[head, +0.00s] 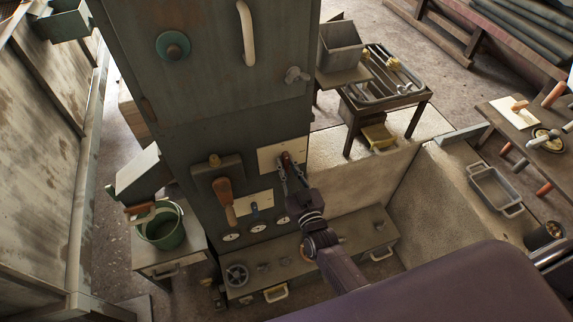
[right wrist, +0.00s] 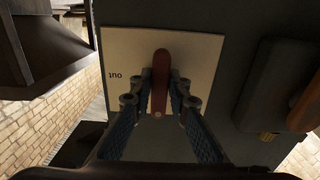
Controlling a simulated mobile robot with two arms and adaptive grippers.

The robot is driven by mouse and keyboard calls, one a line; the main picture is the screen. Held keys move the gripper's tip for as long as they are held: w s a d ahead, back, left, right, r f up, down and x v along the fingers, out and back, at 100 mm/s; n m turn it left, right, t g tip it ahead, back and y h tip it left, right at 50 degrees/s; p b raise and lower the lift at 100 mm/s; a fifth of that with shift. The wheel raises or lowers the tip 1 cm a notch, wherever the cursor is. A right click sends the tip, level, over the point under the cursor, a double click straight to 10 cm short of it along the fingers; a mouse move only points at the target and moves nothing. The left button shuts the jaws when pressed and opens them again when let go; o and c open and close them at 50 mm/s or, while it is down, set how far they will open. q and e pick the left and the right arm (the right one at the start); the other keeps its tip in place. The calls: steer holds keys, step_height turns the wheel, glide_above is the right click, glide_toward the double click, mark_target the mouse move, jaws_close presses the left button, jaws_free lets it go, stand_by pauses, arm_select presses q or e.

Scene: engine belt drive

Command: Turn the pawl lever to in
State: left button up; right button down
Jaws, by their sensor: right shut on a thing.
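The pawl lever (head: 286,158) is a small dark red handle on a cream plate (head: 266,156) on the front of the tall dark green cabinet. In the right wrist view the lever (right wrist: 161,70) stands lengthwise in the picture, pivot end low, free end up. The plate (right wrist: 205,52) carries the word OUT, upside down, at its left; no IN mark is visible. My right gripper (head: 291,176) reaches up to the lever. In the wrist view its fingers (right wrist: 160,98) are shut on the lever, one on each side. My left gripper is out of view.
A larger orange-brown handle (head: 224,192) stands left of the plate. Below are round gauges (head: 257,227) and a bench with a handwheel (head: 237,274). A green bucket (head: 165,226) stands at left, and a tool table (head: 377,100) behind at right.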

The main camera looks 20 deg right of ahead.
steer(key=shift+f, duration=0.1)
steer(key=c, duration=1.9)
jaws_free()
steer(key=s, duration=1.2)
steer(key=shift+d, duration=0.2)
steer(key=s+a+f+n+g+y+b, duration=0.1)
steer(key=s+f+g, duration=0.4)
steer(key=f, duration=0.8)
steer(key=s+f+g, duration=0.3)
steer(key=s+f, duration=0.4)
steer(key=f, duration=0.6)
steer(key=s+d+f+g, duration=0.2)
steer(key=s+f, duration=0.3)
steer(key=s, duration=0.3)
steer(key=s+d+f+g+h, duration=0.1)
steer(key=s+d+f+g, duration=0.1)
steer(key=s+f, duration=0.4)
steer(key=s+d+f+g+b, duration=0.1)
steer(key=s+f+g, duration=0.3)
steer(key=s, duration=0.7)
steer(key=shift+s+d+f+n, duration=0.2)
steer(key=shift+d+f, duration=0.15)
steer(key=shift+f, duration=0.15)
steer(key=shift+s+d+f+n, duration=0.1)
steer(key=shift+d+f+n, duration=0.15)
steer(key=shift+f, duration=0.2)
